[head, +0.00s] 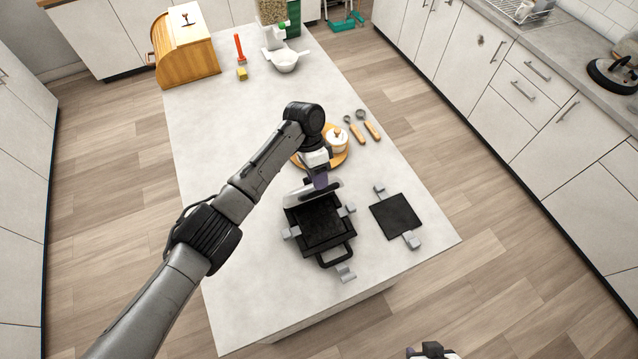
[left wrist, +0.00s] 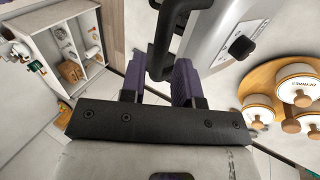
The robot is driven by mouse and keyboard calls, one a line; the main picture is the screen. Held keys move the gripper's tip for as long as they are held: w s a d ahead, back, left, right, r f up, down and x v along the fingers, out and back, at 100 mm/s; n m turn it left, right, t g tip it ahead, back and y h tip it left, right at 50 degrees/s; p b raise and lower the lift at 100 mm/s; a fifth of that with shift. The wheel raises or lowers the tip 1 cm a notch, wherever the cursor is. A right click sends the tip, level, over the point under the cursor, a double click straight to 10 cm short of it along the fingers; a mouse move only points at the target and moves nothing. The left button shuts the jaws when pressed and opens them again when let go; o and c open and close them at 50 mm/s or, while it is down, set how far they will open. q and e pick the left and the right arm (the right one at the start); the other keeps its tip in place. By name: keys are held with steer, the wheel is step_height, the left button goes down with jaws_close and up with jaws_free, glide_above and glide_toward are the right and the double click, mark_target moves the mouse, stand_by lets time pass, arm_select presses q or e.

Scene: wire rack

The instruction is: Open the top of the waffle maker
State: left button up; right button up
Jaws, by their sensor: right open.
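The waffle maker (head: 322,224) stands near the table's front end, its dark square lower plate exposed and a black loop handle at its front. Its silvery lid (head: 300,194) is raised and seen nearly edge-on at the back; the pale lid also shows in the left wrist view (left wrist: 232,42). My left gripper (head: 320,182) is at the raised lid. In the left wrist view its purple fingers (left wrist: 158,78) lie on either side of the lid's black handle bar (left wrist: 160,40), filling the gap. My right gripper (head: 433,350) is open, barely in view at the bottom edge, apart from the table.
A black square plate with grey clips (head: 395,215) lies right of the waffle maker. Behind are a round wooden tray with lidded pots (head: 337,140) and two wooden-handled utensils (head: 368,128). A bread box (head: 185,50) and white bowl (head: 285,61) stand farther back. The table's left side is clear.

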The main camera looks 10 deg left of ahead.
arm_select(q)
steer(key=b+v, duration=0.1)
steer(key=v, duration=1)
steer(key=shift+r, duration=0.25)
